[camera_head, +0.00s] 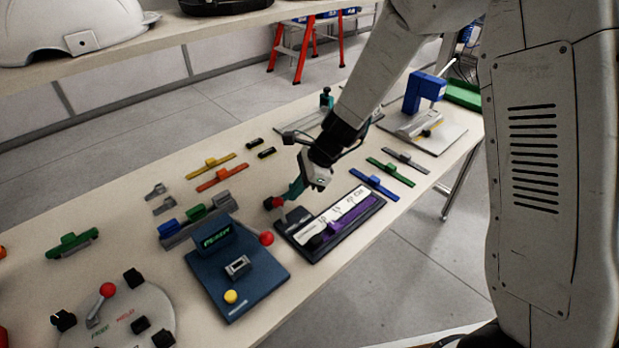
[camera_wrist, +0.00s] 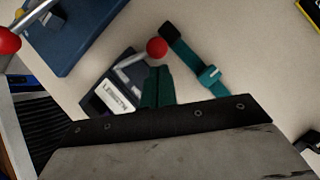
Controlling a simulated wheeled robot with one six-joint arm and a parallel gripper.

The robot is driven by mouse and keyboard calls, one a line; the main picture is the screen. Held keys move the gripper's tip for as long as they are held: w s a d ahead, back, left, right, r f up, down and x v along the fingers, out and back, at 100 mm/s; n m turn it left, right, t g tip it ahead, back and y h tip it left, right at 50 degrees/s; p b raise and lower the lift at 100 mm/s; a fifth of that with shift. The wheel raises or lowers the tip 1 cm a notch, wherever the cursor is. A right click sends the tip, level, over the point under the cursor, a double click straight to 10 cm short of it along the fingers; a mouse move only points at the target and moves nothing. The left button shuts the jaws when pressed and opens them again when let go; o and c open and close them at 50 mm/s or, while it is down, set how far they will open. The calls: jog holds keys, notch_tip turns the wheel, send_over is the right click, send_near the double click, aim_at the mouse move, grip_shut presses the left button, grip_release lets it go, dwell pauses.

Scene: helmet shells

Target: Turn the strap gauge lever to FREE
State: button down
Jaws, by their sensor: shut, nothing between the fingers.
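The long dark gauge base (camera_head: 330,240) holds a white marked strip and a purple strap. At its left end is a lever with a red knob (camera_head: 278,202); in the wrist view the red knob (camera_wrist: 157,47) sits on a pale rod rising from the dark base (camera_wrist: 112,95). My gripper (camera_head: 295,190) is low beside this lever. In the wrist view, its teal fingers (camera_wrist: 157,84) are shut and empty, close to the knob and rod; whether they touch is unclear. No FREE mark is readable on this base.
A round plate (camera_head: 135,305) carries its own red-knobbed lever (camera_head: 107,289) and small FREE and HELD lettering. A blue box (camera_head: 235,270) with a red-ball lever (camera_head: 267,238) stands left of the gauge. A teal strap (camera_wrist: 195,55) lies near the fingers. Straps lie behind.

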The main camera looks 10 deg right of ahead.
aim_at(277, 199)
jog(key=shift+a+f, duration=0.3)
jog(key=shift+a, duration=0.3)
jog(key=a+n, duration=0.1)
jog(key=n+g, duration=0.1)
jog(key=shift+w+a+n+g, duration=0.25)
jog(key=shift+a+n+g, duration=0.05)
jog(key=shift+a+n, duration=0.1)
jog(key=shift+a+n+g+h, duration=0.3)
jog(key=shift+a+n+g, duration=0.25)
jog(key=shift+n, duration=0.55)
jog(key=shift+d, duration=0.1)
